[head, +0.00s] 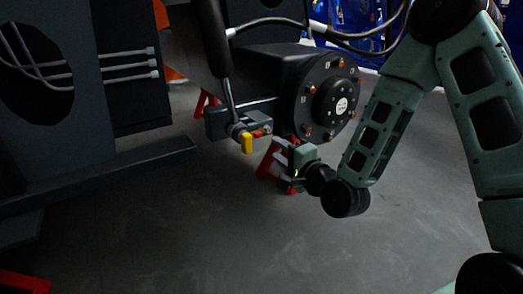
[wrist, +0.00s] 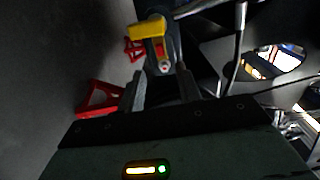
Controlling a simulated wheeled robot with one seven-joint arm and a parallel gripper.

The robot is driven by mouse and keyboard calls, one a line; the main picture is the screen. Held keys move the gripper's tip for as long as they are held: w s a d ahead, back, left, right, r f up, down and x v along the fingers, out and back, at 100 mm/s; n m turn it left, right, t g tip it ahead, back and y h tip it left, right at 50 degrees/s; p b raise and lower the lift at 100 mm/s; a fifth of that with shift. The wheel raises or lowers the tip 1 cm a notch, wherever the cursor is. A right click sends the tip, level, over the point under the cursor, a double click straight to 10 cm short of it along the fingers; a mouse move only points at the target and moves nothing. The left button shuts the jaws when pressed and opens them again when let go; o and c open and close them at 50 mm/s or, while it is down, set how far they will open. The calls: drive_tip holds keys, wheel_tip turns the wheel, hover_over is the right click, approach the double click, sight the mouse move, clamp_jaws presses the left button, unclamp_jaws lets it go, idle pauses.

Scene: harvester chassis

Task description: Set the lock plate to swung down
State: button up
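The yellow part (head: 247,143), which I take to be the lock plate, sits at the rod end below the black cylinder (head: 215,45). In the head view it looks like a short upright block; its hinge cannot be made out. In the wrist view the yellow plate (wrist: 147,29) lies beyond my fingertips, near the top. A red part with a round end (wrist: 164,66) shows between the fingers and the plate. My gripper (head: 279,147) is to the right of and slightly below the plate, apart from it. In the wrist view my gripper (wrist: 161,84) has its fingers spread with nothing between them.
A round bolted hub (head: 335,98) stands behind my gripper. Red stands (head: 270,160) are on the floor below and behind it. A dark chassis beam (head: 110,180) runs at the left. The grey floor (head: 240,240) in front is clear.

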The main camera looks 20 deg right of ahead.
sight(260, 136)
drive_tip(key=b+x, duration=0.2)
drive_tip(key=x, duration=0.6)
drive_tip(key=shift+w+a, duration=0.1)
drive_tip(key=shift+w, duration=0.3)
clamp_jaws()
